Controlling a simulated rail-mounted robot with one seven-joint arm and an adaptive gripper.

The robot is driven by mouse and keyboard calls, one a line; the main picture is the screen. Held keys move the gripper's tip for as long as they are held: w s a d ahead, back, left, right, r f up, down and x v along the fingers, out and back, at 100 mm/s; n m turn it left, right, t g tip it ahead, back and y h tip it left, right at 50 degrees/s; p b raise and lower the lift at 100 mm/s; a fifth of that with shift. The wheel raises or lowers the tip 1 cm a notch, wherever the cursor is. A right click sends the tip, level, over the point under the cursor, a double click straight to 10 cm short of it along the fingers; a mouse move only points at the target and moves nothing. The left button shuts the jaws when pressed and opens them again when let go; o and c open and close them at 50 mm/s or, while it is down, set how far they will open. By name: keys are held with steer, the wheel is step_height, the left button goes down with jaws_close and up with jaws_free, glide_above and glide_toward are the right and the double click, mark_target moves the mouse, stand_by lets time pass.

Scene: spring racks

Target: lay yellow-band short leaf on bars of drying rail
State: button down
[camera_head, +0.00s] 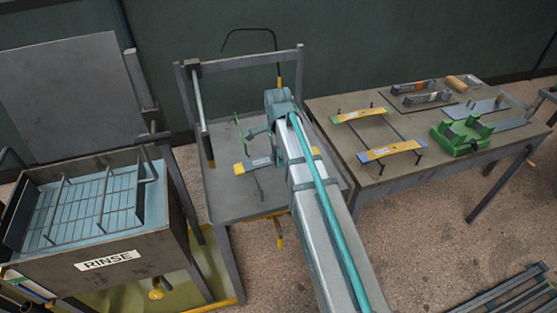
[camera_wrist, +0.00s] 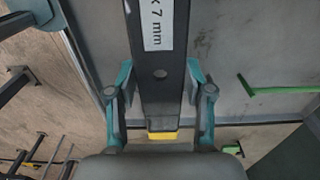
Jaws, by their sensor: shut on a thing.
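My gripper (camera_wrist: 160,98) is shut on a dark leaf (camera_wrist: 160,95), its teal fingers on either side. The leaf has a white "x 7 mm" label, a hole and a yellow end. In the head view this leaf (camera_head: 258,163) is over the middle tray, its yellow ends showing on both sides of my arm, which hides its middle. I cannot tell whether these bars are the drying rail.
The middle tray (camera_head: 222,190) has an upright frame and a green hooked rod (camera_wrist: 275,90). A rinse tank (camera_head: 95,245) with a wire rack stands left. The right table (camera_head: 340,160) holds a green fixture (camera_head: 462,135) and several tools. Its front left is clear.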

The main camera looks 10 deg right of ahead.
steer(key=shift+w+d+f, duration=0.2)
steer(key=shift+w+f, duration=0.15)
steer(key=shift+f, duration=0.05)
steer(key=shift+f+p, duration=0.5)
steer(key=shift+f, duration=1)
steer(key=shift+f, duration=0.5)
steer(key=shift+c, duration=2.3)
jaws_free()
steer(key=shift+s, duration=0.1)
steer(key=shift+r, duration=0.55)
step_height(320, 180, up, 12)
steer(key=b, duration=0.2)
steer(key=shift+b, duration=0.4)
